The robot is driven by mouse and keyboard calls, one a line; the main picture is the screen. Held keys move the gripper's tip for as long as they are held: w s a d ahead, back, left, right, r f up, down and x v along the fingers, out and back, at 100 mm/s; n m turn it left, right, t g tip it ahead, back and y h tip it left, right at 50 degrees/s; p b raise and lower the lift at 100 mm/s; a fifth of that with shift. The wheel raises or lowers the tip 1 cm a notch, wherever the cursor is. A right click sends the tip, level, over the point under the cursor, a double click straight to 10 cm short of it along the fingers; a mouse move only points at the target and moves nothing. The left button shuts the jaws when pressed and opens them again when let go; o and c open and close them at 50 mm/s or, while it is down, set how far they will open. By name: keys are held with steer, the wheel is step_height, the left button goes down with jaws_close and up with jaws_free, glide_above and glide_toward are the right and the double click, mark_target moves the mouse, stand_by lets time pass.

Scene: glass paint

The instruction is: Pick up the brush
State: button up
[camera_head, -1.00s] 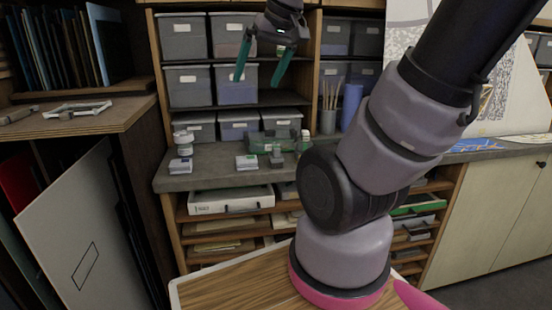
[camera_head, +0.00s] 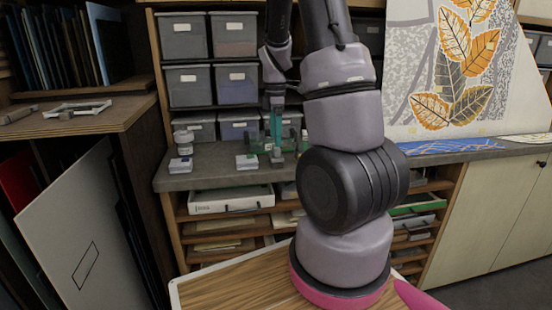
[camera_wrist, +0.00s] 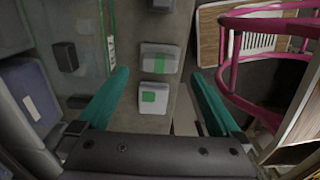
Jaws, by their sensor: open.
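I cannot make out a brush in either current view. The spot where a cup of brushes stood earlier is hidden behind my arm in the head view. My gripper (camera_head: 276,138) hangs fingers down, low over the back counter (camera_head: 215,165), in front of the grey bins. In the wrist view my gripper (camera_wrist: 160,74) has its two teal fingers wide apart with nothing between them. Below and ahead of them, two small boxes with green labels lie on the counter: a nearer one (camera_wrist: 153,98) and a farther one (camera_wrist: 161,60).
A green see-through case (camera_wrist: 85,45) is beside the left finger; grey bins (camera_head: 186,84) fill the shelves behind. A white jar (camera_head: 183,138) stands at the counter's left. A leaf-painted panel (camera_head: 470,60) and a blue painted sheet (camera_head: 450,147) are at right.

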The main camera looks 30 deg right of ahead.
mark_target(276, 155)
step_height(276, 155, down, 8)
steer(key=shift+d+f, duration=0.1)
steer(key=shift+f, duration=0.05)
stand_by(0.3)
steer(key=c, duration=1.3)
step_height(276, 155, up, 10)
steer(key=shift+r, duration=0.1)
steer(key=shift+c, duration=0.2)
